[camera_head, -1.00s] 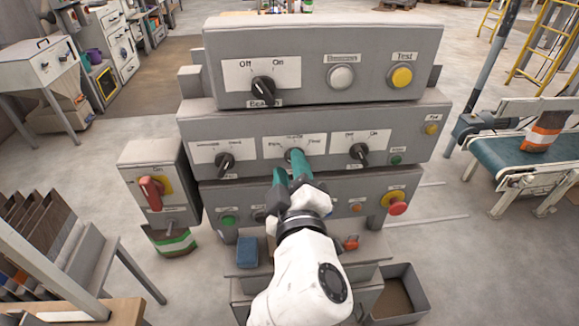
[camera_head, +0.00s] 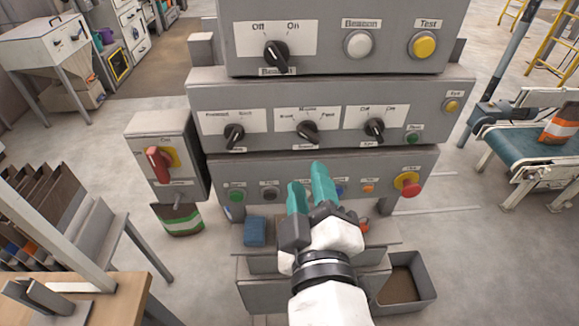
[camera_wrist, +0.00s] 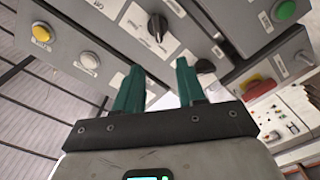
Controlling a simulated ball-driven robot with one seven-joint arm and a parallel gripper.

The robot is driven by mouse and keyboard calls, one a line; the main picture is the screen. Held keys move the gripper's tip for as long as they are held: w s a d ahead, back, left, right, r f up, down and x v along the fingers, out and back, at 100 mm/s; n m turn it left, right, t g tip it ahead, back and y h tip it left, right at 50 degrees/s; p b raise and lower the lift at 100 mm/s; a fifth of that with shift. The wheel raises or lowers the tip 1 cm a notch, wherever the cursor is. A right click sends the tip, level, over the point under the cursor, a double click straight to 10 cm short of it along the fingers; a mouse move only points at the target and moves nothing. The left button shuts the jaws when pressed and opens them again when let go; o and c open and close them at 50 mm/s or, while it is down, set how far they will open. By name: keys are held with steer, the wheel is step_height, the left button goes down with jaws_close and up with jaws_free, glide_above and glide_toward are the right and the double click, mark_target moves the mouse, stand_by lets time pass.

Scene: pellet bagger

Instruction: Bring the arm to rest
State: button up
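My gripper (camera_head: 310,190) has two teal fingers and is in front of the lowest panel (camera_head: 266,172) of the grey control console. In the wrist view the fingers of my gripper (camera_wrist: 158,88) stand apart with nothing between them. The middle panel (camera_head: 351,93) stands above, with three black knobs; its centre knob (camera_head: 308,131) is free of my gripper. My fingers cover part of the lowest panel's row of buttons.
A red rotary handle (camera_head: 158,163) is on the box at left. A red stop button (camera_head: 409,185) sticks out at right. A blue block (camera_head: 255,232) lies on the ledge below. An open grey bin (camera_head: 408,270) stands at lower right; a conveyor (camera_head: 527,147) is farther right.

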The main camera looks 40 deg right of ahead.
steer(key=s+d+f+m+g+y, duration=0.1)
steer(key=d+f+g+y, duration=0.15)
steer(key=f, duration=0.65)
steer(key=s+d+f+m+g+y, duration=0.1)
steer(key=d+f+g, duration=0.3)
steer(key=f, duration=0.5)
steer(key=s+a+f+m+g+y, duration=0.1)
steer(key=s+f+g+y, duration=0.6)
steer(key=s+f, duration=0.4)
step_height(320, 180, down, 5)
steer(key=shift+s+a+r+m, duration=0.2)
steer(key=shift+s+a+m, duration=0.1)
steer(key=shift+s, duration=0.1)
steer(key=shift+d, duration=0.15)
